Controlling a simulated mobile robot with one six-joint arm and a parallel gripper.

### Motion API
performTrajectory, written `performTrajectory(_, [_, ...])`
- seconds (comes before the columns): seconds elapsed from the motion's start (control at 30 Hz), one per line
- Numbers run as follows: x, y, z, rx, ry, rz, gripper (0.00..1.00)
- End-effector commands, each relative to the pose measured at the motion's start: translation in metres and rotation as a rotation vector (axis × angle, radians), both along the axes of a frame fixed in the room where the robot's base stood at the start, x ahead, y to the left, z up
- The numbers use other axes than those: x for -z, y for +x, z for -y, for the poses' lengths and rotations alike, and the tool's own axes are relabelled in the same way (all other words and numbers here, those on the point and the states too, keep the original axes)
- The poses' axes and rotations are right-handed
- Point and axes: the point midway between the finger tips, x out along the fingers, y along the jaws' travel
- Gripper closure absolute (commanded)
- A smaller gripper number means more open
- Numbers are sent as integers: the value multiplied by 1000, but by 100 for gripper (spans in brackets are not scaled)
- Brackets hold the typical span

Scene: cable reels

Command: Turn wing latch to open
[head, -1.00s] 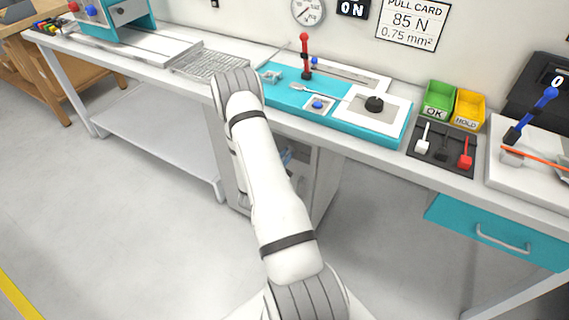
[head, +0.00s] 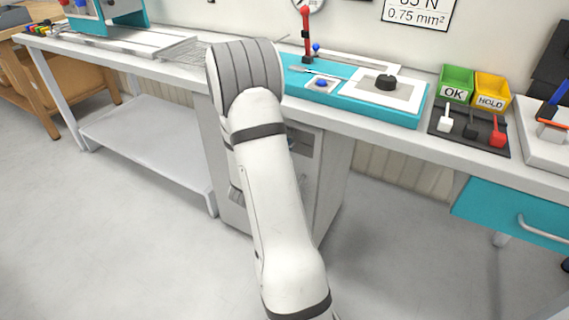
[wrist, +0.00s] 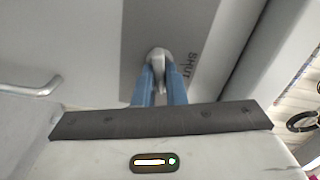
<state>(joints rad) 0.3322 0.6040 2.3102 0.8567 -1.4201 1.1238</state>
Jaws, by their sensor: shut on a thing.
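In the wrist view, a pale grey wing latch (wrist: 159,58) sits on a darker grey panel (wrist: 134,38) with the lettering "SHUT" beside it. My gripper (wrist: 160,84) has its two blue fingers on either side of the latch's wing and is shut on it. In the head view, the grey cabinet (head: 320,185) under the bench is partly hidden behind my arm. The gripper and latch are hidden by the arm there.
A metal handle (wrist: 30,86) is at the left in the wrist view. Above the cabinet is the bench with a teal fixture (head: 385,112). A teal drawer (head: 510,215) is at the right. A low white shelf (head: 150,135) is at the left. Open floor lies in front.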

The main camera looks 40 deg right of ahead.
Motion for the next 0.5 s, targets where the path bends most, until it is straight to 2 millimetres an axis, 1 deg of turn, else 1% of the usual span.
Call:
performTrajectory(0.03, [6, -2, 4, 12, 8, 44, 100])
performTrajectory(0.3, [4, -2, 4, 11, 71, 192, 100])
performTrajectory(0.5, [2, -2, 4, 10, 97, 251, 100])
